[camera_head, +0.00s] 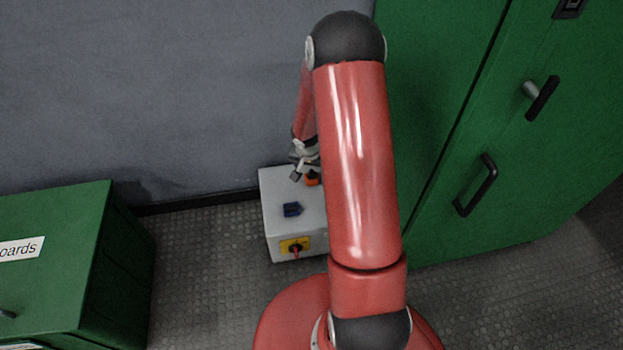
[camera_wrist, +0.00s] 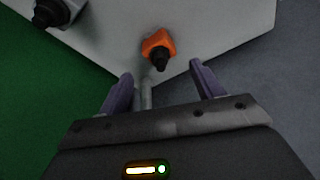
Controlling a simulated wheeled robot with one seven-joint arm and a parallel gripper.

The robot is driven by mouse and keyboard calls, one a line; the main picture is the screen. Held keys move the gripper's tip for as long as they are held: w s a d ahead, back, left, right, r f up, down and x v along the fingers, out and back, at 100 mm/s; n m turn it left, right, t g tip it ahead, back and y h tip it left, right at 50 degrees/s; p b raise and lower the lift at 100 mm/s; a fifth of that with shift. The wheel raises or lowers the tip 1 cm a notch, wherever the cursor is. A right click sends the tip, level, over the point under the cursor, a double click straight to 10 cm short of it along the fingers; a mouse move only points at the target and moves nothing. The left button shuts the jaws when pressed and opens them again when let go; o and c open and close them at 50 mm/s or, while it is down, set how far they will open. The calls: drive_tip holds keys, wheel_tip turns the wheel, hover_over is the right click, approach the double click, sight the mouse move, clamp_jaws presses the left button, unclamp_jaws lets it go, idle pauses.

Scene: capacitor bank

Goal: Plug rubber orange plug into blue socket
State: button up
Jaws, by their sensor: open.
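The orange plug (camera_head: 312,181) sits on top of a pale box near its back edge, partly hidden by my arm. In the wrist view the orange plug (camera_wrist: 157,44) has a black end and lies just beyond my fingertips. The blue socket (camera_head: 292,209) is a dark blue block on the box top, nearer the front. My gripper (camera_head: 302,172) is over the back of the box beside the plug. In the wrist view my gripper (camera_wrist: 162,76) is open, its two fingers apart and empty, with the plug's black end ahead of the gap.
The pale box (camera_head: 276,187) has a yellow panel with a red switch (camera_head: 295,246) on its front. A dark fitting (camera_wrist: 56,12) shows at upper left in the wrist view. Green cabinets stand right (camera_head: 560,170) and left (camera_head: 60,270). A grey wall is behind; floor left of the box is clear.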

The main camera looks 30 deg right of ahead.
sight(311, 170)
drive_tip(key=b+x, duration=0.1)
drive_tip(key=x, duration=0.4)
drive_tip(key=shift+w+a+f, duration=0.1)
drive_tip(key=shift+a, duration=0.05)
drive_tip(key=c, duration=1)
wheel_tip(311, 170, up, 20)
drive_tip(key=p, duration=0.5)
